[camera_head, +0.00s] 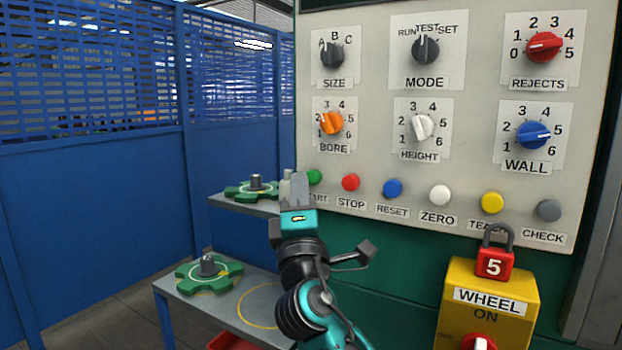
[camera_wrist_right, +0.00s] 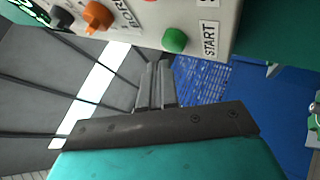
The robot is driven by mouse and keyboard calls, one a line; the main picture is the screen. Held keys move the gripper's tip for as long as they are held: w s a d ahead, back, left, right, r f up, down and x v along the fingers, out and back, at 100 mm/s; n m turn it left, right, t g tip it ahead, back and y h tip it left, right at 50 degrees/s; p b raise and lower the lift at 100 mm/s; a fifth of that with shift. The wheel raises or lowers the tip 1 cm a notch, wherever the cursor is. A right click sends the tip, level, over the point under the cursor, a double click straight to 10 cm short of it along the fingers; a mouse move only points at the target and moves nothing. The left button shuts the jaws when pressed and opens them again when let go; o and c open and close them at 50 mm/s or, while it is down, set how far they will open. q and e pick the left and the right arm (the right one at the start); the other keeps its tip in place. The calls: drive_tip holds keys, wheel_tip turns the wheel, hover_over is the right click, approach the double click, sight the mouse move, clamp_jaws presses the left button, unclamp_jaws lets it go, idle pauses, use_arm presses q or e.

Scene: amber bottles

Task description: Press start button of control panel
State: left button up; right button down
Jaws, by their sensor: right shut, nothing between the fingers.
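The control panel (camera_head: 375,170) is a pale board with knobs and a row of coloured buttons. The green start button (camera_head: 315,177) is at the left end of the row, its label partly hidden behind my right gripper. In the right wrist view the green start button (camera_wrist_right: 174,40) shows whole, with its START label beside it. My right gripper (camera_head: 295,180) is shut and empty, in front of the panel's lower left, just left of the button in the head view. In the wrist view its fingertips (camera_wrist_right: 158,68) lie just below the button, with a visible gap. My left gripper is out of view.
Stop (camera_head: 350,182) and reset (camera_head: 392,188) buttons sit right of start. A yellow box labelled WHEEL (camera_head: 490,275) with a red padlock (camera_head: 494,264) stands at lower right. Grey shelves with green gear-like parts (camera_head: 209,275) are at left, before a blue fence (camera_head: 90,180).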

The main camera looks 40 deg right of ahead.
idle(0.6)
drive_tip(key=shift+w+d, duration=0.2)
drive_tip(key=shift+d, duration=0.2)
